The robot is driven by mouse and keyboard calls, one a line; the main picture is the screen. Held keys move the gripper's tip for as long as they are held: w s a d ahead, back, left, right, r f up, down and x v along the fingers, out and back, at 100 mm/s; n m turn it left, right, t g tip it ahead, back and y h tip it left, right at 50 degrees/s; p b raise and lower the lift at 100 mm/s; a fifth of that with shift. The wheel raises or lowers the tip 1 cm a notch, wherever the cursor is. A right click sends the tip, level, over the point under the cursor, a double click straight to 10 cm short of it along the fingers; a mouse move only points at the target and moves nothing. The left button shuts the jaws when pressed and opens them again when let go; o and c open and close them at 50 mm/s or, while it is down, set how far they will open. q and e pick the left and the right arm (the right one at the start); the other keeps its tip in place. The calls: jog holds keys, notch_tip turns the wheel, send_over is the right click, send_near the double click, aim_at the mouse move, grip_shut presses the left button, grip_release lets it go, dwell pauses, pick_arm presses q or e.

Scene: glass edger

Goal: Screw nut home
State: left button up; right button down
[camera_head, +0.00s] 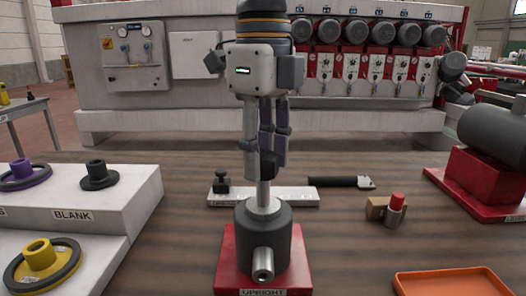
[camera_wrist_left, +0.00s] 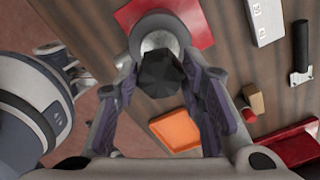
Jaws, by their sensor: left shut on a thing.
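The upright spindle (camera_head: 263,194) rises from a dark grey round housing (camera_head: 263,236) on a red base labelled UPRIGHT (camera_head: 225,268). My left gripper (camera_head: 266,158) points straight down over it, its fingers shut on a dark nut (camera_head: 264,172) at the spindle's top. In the left wrist view the nut (camera_wrist_left: 161,76) is a black faceted piece between the fingers, with the housing behind it. The nut appears in line with the spindle; how far it sits on the thread is hidden by the fingers. My right gripper is not in view.
A white block with a black knob (camera_head: 221,182) and a black-handled tool (camera_head: 343,182) lie behind the base. A brown block with a red-topped cylinder (camera_head: 388,209), an orange tray (camera_head: 445,284) and a red motor stand (camera_head: 485,178) are right. A white stepped stand (camera_head: 130,192) holds wheels at left.

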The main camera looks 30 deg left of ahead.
pick_arm(q)
jog(key=m, duration=0.5)
jog(key=shift+m, duration=0.4)
jog(key=m, duration=0.8)
jog(key=shift+f+m, duration=0.1)
jog(key=shift+m, duration=0.2)
jog(key=m, duration=0.3)
jog(key=shift+c, duration=0.2)
jog(key=m, duration=0.8)
jog(key=shift+w+f+b, duration=0.15)
jog(key=shift+f+b, duration=0.1)
jog(key=shift+b, duration=0.1)
jog(key=shift+r, duration=0.25)
jog(key=o, duration=1.1)
jog(key=shift+s, duration=0.2)
